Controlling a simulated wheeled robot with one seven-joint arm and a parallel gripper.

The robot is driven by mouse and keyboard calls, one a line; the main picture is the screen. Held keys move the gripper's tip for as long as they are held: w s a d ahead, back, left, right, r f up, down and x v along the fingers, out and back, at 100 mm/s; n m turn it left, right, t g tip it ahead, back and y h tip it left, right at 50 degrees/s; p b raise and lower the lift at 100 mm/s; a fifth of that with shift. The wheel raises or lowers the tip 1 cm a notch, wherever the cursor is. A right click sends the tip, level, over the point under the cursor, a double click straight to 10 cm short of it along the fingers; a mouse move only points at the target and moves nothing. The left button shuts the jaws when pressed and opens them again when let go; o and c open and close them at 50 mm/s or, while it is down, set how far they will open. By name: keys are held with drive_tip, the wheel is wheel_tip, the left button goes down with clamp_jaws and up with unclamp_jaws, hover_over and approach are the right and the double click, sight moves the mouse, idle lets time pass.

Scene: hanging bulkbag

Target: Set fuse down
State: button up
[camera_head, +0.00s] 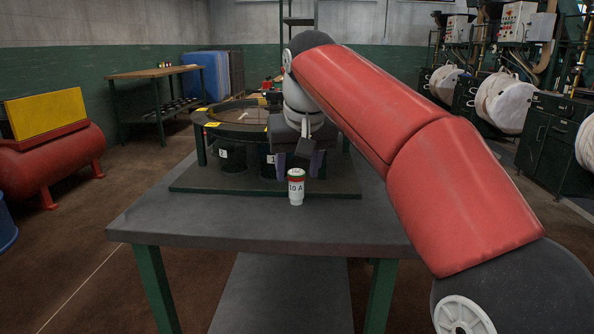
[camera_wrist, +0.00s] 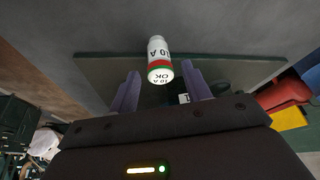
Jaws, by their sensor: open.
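The fuse (camera_head: 296,188) is a white cylinder marked "10 A" with a red and green band near its top. It stands upright on the grey table (camera_head: 230,220), just in front of a dark raised board (camera_head: 340,185). My gripper (camera_head: 298,163) is open above and just behind the fuse in the head view. In the wrist view, the fuse (camera_wrist: 158,50) lies in line with the gap between the two purple fingers (camera_wrist: 160,80), mostly beyond their tips. Clear space shows on both sides of it, and neither finger touches it.
Black numbered containers (camera_head: 231,158) stand on the board under a round ring-shaped top (camera_head: 225,125), close behind my gripper. The table's front is clear. A red tank (camera_head: 50,160) and a wooden bench (camera_head: 155,73) stand apart at the left.

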drive_tip(key=p+v, duration=0.3)
drive_tip(key=v, duration=0.7)
drive_tip(key=shift+s, duration=0.1)
